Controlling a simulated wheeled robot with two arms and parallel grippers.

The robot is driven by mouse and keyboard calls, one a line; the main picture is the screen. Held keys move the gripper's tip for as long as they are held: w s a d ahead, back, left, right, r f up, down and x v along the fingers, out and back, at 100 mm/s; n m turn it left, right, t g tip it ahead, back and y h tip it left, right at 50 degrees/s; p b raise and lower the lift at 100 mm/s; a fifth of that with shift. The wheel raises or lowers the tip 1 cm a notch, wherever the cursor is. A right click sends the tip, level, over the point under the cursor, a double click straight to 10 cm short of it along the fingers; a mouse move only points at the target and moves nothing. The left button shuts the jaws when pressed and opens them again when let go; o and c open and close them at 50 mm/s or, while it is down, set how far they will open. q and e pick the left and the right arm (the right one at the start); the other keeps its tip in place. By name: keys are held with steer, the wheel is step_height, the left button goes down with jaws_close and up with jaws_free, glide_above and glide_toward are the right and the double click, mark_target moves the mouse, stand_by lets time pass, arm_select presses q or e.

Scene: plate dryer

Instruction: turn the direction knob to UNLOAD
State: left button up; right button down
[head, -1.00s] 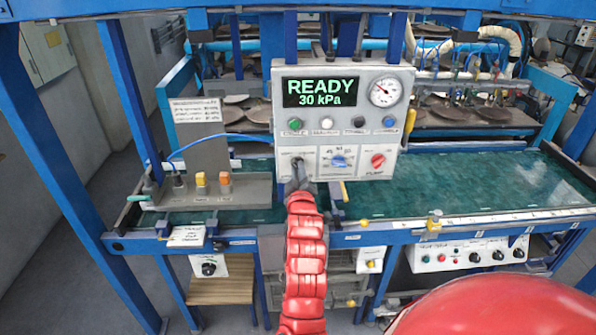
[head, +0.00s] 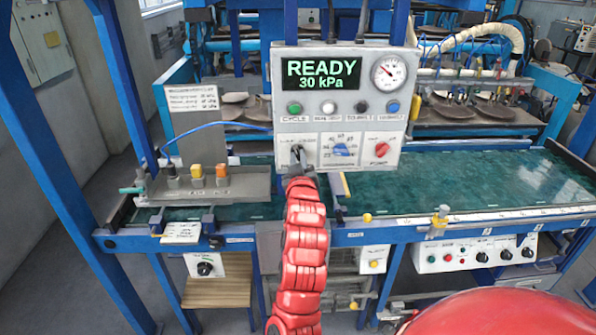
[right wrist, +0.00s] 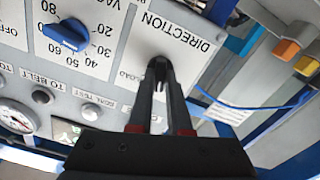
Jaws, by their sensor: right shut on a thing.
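The grey control panel (head: 283,72) stands over the green belt, and its display (head: 321,74) reads READY 30 kPa. The small dark direction knob (right wrist: 158,66) sits under the DIRECTION label at the panel's lower left corner. My right gripper (head: 298,163) reaches up to it from below. In the right wrist view, which is turned over, its two fingers (right wrist: 160,84) close on the knob and hide most of it. Part of a label ending in LOAD shows beside the fingers. Which way the knob points cannot be told. My left gripper is not in view.
The blue vacuum knob (head: 341,150) and red pump knob (head: 381,147) sit right of the direction knob. Buttons, among them a green one (head: 294,108), line the row above. A grey box (head: 245,186) with orange and yellow caps stands left. The green belt (head: 480,180) is clear.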

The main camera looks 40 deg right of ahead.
steer(key=m+b, duration=0.2)
steer(key=shift+f+m+b, duration=0.25)
steer(key=shift+m+b, duration=0.1)
steer(key=shift+m, duration=0.05)
steer(key=m+b, duration=0.2)
steer(key=m, duration=0.1)
steer(key=shift+m, duration=0.3)
steer(key=m+b, duration=0.1)
steer(key=m, duration=0.1)
steer(key=shift+r+m, duration=0.15)
steer(key=shift+m, duration=0.15)
steer(key=shift+m+b, duration=0.35)
steer(key=shift+m, duration=1.45)
steer(key=shift+r, duration=0.1)
steer(key=c, duration=0.9)
jaws_free()
steer(key=shift+o, duration=0.2)
steer(key=shift+s, duration=0.1)
